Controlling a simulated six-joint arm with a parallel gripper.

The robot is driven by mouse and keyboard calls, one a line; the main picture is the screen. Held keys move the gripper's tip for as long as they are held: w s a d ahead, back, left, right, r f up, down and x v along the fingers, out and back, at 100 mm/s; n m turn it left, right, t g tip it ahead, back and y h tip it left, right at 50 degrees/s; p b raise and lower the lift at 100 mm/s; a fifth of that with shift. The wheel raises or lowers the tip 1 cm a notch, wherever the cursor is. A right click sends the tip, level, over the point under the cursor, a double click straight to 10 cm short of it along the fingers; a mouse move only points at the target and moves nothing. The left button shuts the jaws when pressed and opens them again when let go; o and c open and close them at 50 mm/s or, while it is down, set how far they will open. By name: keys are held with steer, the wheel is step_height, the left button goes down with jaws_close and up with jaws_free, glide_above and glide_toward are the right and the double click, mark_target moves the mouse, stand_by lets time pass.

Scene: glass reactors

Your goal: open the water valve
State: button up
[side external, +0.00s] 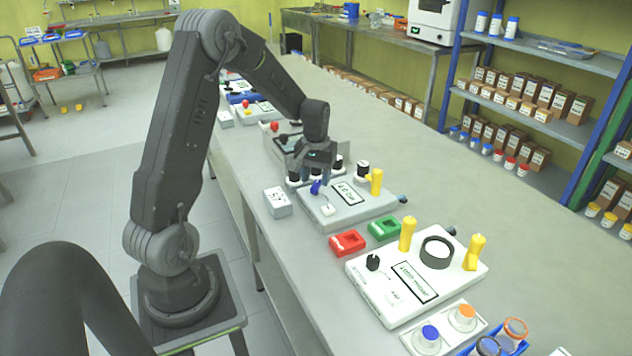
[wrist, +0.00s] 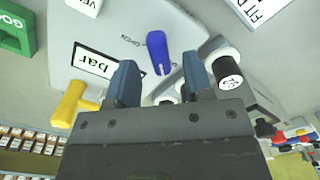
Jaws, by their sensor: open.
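A small blue lever (side external: 315,187), seemingly the water valve, stands on a pale grey panel (side external: 345,214) with a label that reads about "4.0 bar". In the wrist view the blue lever (wrist: 157,52) is upright in the picture, just beyond and between my fingertips. My gripper (side external: 314,174) is above the panel, close to the lever. In the wrist view my gripper (wrist: 158,75) has its two blue-grey fingers apart with nothing between them. I cannot tell whether a finger touches the lever.
A yellow handle (side external: 376,182) and a black-and-white knob (wrist: 228,68) are near the lever. A white labelled box (side external: 277,202) stands left of the panel. Red (side external: 347,243) and green (side external: 384,228) blocks lie in front. A second panel (side external: 425,313) is nearer the camera.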

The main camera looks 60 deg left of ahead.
steer(key=shift+f, duration=0.95)
jaws_close()
